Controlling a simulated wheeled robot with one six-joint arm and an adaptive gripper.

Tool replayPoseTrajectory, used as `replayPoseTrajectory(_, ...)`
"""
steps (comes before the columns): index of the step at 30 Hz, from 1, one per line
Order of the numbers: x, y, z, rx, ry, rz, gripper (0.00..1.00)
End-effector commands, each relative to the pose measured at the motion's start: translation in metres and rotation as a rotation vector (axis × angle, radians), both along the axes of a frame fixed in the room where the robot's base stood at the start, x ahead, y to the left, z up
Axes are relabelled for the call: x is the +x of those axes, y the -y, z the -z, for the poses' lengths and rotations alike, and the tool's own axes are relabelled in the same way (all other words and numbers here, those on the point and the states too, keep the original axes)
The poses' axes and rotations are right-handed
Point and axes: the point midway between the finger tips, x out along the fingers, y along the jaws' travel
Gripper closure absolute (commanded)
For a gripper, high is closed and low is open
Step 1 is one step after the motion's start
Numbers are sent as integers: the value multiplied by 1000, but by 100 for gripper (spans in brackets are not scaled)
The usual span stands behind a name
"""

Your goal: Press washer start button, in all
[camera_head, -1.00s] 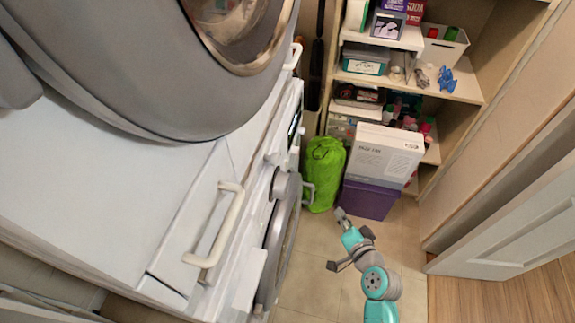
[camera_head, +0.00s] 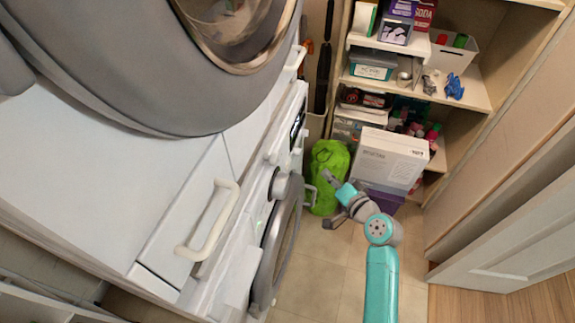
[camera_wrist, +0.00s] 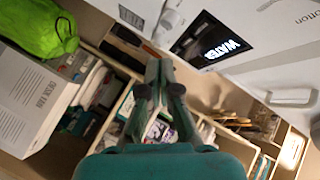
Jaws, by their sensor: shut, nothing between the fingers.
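The washer (camera_head: 262,205) is the lower white machine on the left in the head view, with a round grey door on its front. Its dark display (camera_head: 298,125) is at the far end of the panel. In the wrist view the display (camera_wrist: 205,42) reads "WATER" upside down on the white panel at the top, with white knobs beside it. I cannot make out which control is the start button. My gripper (camera_head: 328,175) is shut and empty, in front of and apart from the washer. In the wrist view its fingertips (camera_wrist: 158,70) are together, left of and below the display.
A grey round-door machine (camera_head: 150,70) is stacked above. A green bag (camera_head: 325,160) and a white box (camera_head: 390,160) on a purple box (camera_head: 383,200) stand on the floor beyond my gripper. Shelves with supplies are behind. Bare floor (camera_head: 310,270) lies before the washer.

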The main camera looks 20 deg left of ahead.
Motion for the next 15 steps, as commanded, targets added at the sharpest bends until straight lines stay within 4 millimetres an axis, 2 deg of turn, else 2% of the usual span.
replayPoseTrajectory(5, 0, -11, 0, -2, 0, -2, 100)
replayPoseTrajectory(15, 1, -53, 0, 0, 0, -4, 100)
